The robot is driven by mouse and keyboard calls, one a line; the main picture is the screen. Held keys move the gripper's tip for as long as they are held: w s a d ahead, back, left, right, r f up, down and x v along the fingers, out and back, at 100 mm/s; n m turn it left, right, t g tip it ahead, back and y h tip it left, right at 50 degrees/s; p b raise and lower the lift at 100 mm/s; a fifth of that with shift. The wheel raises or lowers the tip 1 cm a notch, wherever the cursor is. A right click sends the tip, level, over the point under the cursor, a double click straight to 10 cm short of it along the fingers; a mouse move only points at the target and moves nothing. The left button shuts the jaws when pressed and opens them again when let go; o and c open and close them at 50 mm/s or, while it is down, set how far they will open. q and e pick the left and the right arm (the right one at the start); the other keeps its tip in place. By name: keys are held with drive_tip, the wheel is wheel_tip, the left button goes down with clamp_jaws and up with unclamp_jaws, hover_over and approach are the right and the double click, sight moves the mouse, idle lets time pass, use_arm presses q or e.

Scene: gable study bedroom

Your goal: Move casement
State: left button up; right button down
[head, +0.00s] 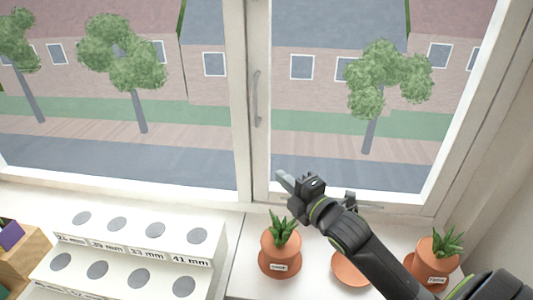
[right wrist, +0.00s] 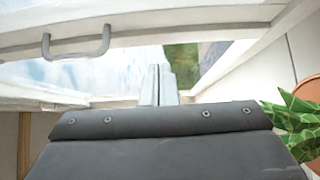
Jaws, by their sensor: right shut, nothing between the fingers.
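The right-hand casement (head: 261,150) is a pale-framed glass window leaf behind the sill. Its grey handle (head: 257,98) is upright on the left stile. The handle also shows as a U-shaped bar in the right wrist view (right wrist: 76,46), at upper left. I cannot tell for sure whether the casement is ajar. My right gripper (head: 283,182) is in front of the lower left corner of the casement, below the handle and apart from it. Its fingers also show in the right wrist view (right wrist: 159,86), together and empty. My left gripper is not in view.
A potted plant (head: 280,258) stands below my right gripper, another (head: 432,262) at the right. A terracotta dish or pot (head: 350,272) is partly hidden by my arm. A white stepped rack (head: 140,252) and a wooden box (head: 22,258) stand at the left.

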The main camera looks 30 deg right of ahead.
drive_tip(key=p, duration=0.2)
approach(258, 148)
drive_tip(key=w+a, duration=0.2)
drive_tip(key=a, duration=0.1)
drive_tip(key=w+d, duration=0.1)
drive_tip(key=w+d+p, duration=0.1)
drive_tip(key=w, duration=0.1)
drive_tip(key=shift+w+d, duration=0.1)
drive_tip(key=shift+w, duration=0.1)
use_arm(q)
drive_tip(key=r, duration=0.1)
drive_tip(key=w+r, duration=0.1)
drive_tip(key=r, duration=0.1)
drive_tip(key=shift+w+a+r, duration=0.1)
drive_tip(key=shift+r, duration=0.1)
use_arm(e)
drive_tip(key=shift+w+d, duration=0.1)
drive_tip(key=shift+w, duration=0.05)
